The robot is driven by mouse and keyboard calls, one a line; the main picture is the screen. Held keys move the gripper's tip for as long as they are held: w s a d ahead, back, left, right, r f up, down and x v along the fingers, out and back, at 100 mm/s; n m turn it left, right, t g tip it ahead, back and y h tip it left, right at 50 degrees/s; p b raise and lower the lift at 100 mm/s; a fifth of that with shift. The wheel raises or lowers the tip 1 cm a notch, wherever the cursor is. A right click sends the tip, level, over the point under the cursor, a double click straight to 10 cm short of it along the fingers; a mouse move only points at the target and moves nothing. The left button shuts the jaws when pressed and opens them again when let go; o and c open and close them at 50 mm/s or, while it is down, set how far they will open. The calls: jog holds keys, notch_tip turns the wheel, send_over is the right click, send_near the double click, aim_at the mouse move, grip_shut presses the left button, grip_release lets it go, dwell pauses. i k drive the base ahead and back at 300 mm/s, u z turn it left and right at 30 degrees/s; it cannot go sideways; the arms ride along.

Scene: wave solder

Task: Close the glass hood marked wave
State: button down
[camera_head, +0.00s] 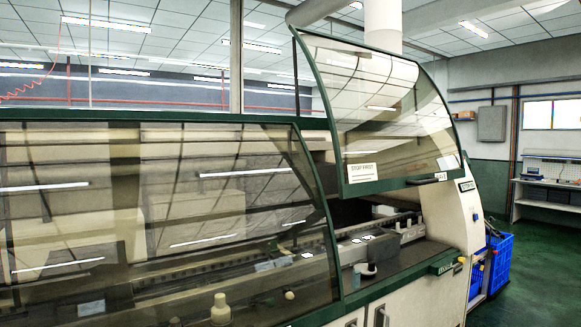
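A curved glass hood with a dark green frame (395,108) stands raised at the right part of the machine. Its lower edge hangs well above the machine's front ledge, so the bay under it is open. A white label (362,172) that seems to read "STOP FIRST" is on its lower left corner. I cannot read the word "wave" on either hood. My gripper is not in view.
The open bay shows a conveyor rail (375,228) and a small white bottle (368,268) near the front ledge (405,275). Blue crates (497,262) stand on the floor beyond the machine's right end. Green floor (530,255) is clear at the right, before a shelf bench (545,190).

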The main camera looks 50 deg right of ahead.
aim_at(401, 77)
jog(key=z, duration=2.75)
jog(key=i, duration=1.8)
jog(key=u, duration=0.5)
